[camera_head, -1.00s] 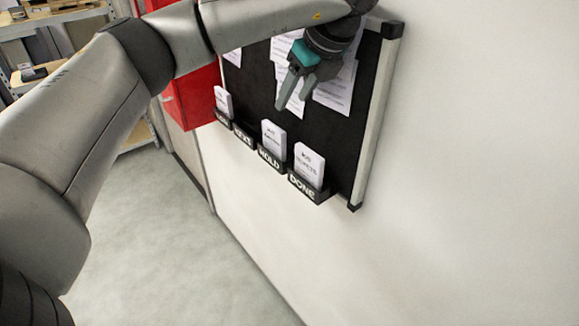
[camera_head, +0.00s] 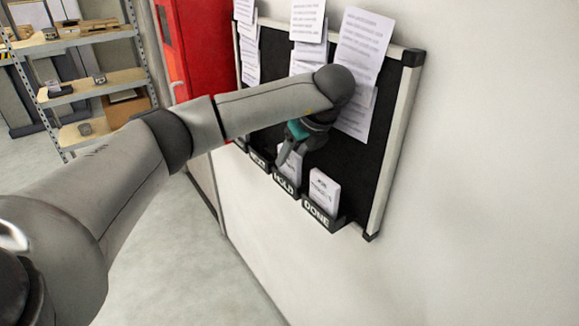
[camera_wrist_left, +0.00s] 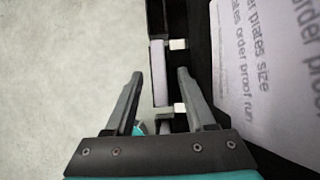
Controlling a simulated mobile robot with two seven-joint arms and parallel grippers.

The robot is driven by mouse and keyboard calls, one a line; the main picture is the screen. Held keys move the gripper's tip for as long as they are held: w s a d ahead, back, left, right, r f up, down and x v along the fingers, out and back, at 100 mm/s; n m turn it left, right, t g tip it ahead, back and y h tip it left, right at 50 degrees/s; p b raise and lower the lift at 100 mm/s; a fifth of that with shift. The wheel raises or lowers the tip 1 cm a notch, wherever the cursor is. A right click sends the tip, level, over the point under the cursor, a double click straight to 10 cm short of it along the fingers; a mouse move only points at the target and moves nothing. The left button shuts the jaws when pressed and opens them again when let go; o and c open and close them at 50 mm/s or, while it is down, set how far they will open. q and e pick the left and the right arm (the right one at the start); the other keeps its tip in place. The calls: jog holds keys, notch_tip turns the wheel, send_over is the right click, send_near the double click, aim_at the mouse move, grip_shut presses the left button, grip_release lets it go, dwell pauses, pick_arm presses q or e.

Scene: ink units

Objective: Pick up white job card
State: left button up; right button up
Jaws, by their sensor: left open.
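A white job card (camera_head: 323,190) stands upright in the DONE pocket (camera_head: 322,217) at the right end of the wall board's lower edge. Another white card (camera_head: 291,180) stands in the HOLD pocket (camera_head: 284,184), its upper part hidden behind my left gripper (camera_head: 286,158). That gripper is open, pointing down just over the HOLD card. In the left wrist view, the fingers of my left gripper (camera_wrist_left: 160,73) are apart, with the pale top edge of a card (camera_wrist_left: 158,80) showing between them. I cannot tell whether they touch it. My right gripper is out of view.
Printed sheets (camera_head: 361,65) hang on the black board (camera_head: 358,168), which has a pale frame (camera_head: 396,140). A red cabinet (camera_head: 208,45) stands left of it, shelving (camera_head: 95,80) farther back. The NEXT pocket (camera_head: 258,160) is left of HOLD. The floor below is clear.

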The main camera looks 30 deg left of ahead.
pick_arm(q)
jog(key=shift+x, duration=1.4)
grip_shut()
